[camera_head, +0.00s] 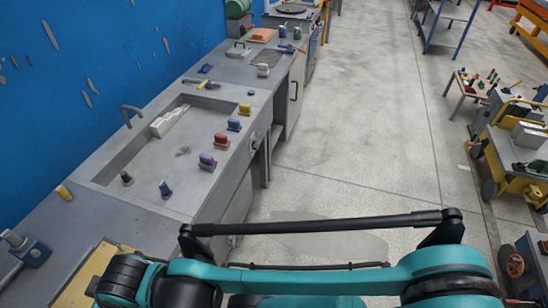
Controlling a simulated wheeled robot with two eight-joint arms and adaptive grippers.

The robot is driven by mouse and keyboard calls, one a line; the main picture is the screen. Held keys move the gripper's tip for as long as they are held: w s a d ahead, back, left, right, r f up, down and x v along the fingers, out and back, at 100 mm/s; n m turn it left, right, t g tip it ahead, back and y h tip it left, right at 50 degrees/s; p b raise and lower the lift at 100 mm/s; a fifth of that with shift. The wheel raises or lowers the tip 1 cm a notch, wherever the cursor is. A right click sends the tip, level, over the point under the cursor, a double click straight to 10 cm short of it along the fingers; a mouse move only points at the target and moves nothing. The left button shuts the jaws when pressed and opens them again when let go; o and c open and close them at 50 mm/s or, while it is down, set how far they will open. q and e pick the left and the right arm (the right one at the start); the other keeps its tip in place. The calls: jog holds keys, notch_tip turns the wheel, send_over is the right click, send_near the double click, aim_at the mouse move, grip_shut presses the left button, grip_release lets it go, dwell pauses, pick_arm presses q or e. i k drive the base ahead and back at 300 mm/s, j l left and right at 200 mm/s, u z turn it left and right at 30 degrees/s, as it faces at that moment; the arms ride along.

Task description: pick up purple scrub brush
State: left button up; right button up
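The purple scrub brush (207,162) stands on the grey bench top (200,196), on the right rim beside the sunken sink basin (165,150). It is the nearest of a row of similar coloured brushes along that rim. Nothing covers it. Neither of my grippers is in view; only teal and black parts of my own body show along the bottom edge.
Behind it in the row stand a red brush (221,140), a blue brush (234,124) and a yellow brush (244,109). A blue-grey bottle-like object (165,190) and a dark one (126,178) stand nearer. The floor (350,130) right of the bench is clear.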

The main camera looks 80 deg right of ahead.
aim_at(207, 162)
jog(key=z, duration=2.2)
jog(key=i+l+z, duration=0.3)
jog(key=i+l, duration=0.15)
jog(key=i, duration=0.3)
jog(key=i+l+z, duration=0.15)
jog(key=i, duration=0.2)
